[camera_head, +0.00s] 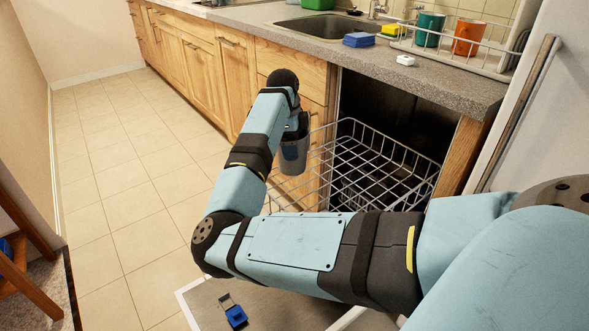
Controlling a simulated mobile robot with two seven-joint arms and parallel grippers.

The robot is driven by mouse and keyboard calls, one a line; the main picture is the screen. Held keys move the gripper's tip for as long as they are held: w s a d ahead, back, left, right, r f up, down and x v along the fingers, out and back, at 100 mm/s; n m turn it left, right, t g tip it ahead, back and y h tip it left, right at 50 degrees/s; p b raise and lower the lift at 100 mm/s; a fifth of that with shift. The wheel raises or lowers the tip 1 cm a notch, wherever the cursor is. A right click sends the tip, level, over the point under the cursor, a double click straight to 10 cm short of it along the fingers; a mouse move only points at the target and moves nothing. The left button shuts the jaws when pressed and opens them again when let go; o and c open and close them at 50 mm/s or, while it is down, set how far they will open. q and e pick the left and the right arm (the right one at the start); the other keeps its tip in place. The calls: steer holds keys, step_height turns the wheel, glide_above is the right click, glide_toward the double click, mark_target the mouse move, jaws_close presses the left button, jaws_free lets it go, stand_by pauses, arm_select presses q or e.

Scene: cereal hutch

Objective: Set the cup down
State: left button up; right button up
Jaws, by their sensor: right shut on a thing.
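My right arm reaches in from the right, and its gripper (299,126) is shut on a grey-blue cup (293,158). The cup hangs below the gripper, roughly upright, beside the left side of the pulled-out wire dishwasher rack (362,160) in the picture. I cannot tell whether the cup touches the rack. The fingers are partly hidden behind the wrist. A teal cup (429,28) and an orange cup (467,38) stand in a white dish rack (445,58) on the counter. My left gripper is not in view.
The open dishwasher door (275,305) lies below my arm, with a blue item (236,316) on it. A grey counter (330,38) has a sink, a blue sponge (359,40) and a small white object (405,60). Floor at left is clear; a wooden chair (20,270) stands at far left.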

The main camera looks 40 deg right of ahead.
mark_target(293, 165)
step_height(293, 165, down, 2)
steer(key=shift+f, duration=0.1)
steer(key=shift+f+b, duration=0.35)
steer(key=shift+f, duration=0.15)
step_height(293, 165, down, 3)
steer(key=shift+f+b, duration=0.2)
steer(key=shift+b, duration=0.55)
steer(key=shift+f, duration=0.4)
steer(key=shift+r, duration=0.1)
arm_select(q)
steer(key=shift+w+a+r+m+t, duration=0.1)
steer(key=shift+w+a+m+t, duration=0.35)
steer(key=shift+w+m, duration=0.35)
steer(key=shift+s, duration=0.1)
arm_select(e)
steer(key=o, duration=0.6)
